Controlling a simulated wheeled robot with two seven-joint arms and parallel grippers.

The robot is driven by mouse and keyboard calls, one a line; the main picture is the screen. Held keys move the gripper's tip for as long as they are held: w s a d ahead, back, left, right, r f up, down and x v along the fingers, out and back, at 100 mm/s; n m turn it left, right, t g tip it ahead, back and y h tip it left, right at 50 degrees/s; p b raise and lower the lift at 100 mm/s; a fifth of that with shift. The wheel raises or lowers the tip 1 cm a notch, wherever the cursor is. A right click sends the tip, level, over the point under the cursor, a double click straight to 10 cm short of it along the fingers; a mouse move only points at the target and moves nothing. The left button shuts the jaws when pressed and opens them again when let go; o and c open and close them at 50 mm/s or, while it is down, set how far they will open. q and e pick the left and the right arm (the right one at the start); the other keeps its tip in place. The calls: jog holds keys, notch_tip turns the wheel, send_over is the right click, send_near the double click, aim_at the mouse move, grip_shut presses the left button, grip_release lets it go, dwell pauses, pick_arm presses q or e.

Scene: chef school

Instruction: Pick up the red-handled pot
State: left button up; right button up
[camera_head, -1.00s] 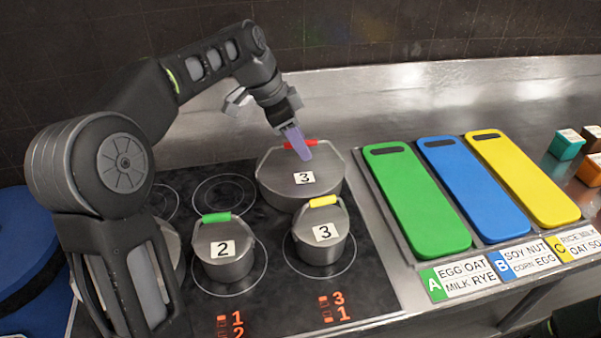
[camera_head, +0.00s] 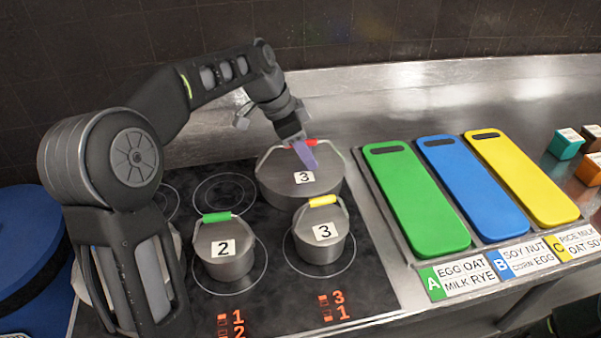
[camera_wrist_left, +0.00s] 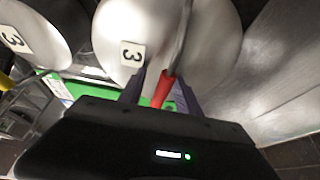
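The red-handled pot (camera_head: 285,185) is the large grey pot labelled 3 at the back of the stove. Its red handle (camera_head: 311,142) is partly hidden by my left gripper (camera_head: 305,155). In the left wrist view, the red handle (camera_wrist_left: 165,90) lies between the two purple fingers of my left gripper (camera_wrist_left: 162,88). The fingers are apart, with a gap showing on the left side of the handle. The pot rests on the stove. My right gripper is not in view.
A green-handled pot (camera_head: 224,250) labelled 2 and a yellow-handled pot (camera_head: 320,240) labelled 3 stand in front on the stove (camera_head: 270,305). Green (camera_head: 415,205), blue (camera_head: 470,190) and yellow (camera_head: 522,180) boards lie to the right. The steel counter behind is clear.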

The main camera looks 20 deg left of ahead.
pick_arm(q)
jog(key=shift+f, duration=0.15)
grip_shut()
dwell(1.3)
